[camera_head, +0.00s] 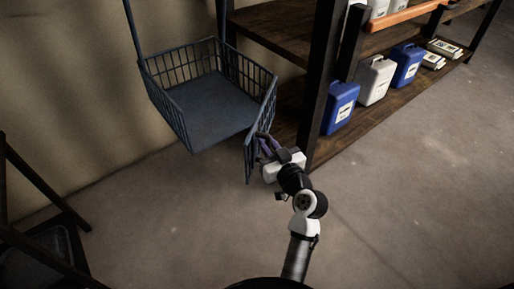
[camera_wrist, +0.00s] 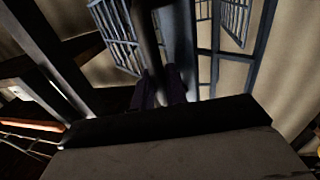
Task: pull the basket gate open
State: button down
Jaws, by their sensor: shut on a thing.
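A blue-grey wire basket (camera_head: 207,105) hangs by bars beside the wall in the head view, with a flat floor and barred sides. Its front side is open. The barred gate (camera_head: 253,147) stands swung outward from the basket's right front corner. My gripper (camera_head: 265,144) is shut on the gate near its outer part. In the wrist view the gripper's dark fingers (camera_wrist: 160,88) close around a dark bar of the gate (camera_wrist: 147,40). The exact contact is shadowed there.
A wooden shelf rack with a dark post (camera_head: 321,75) stands close right of the gripper. It holds blue jugs (camera_head: 339,107) and a white jug (camera_head: 376,80). A dark frame (camera_head: 40,180) stands at lower left. The floor (camera_head: 170,220) in front is clear.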

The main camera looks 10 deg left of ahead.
jog(key=shift+d, duration=0.55)
jog(key=shift+r, duration=0.1)
jog(key=c, duration=1.8)
grip_release()
jog(key=shift+o, duration=0.2)
notch_tip(320, 180, up, 20)
jog(key=p, duration=0.2)
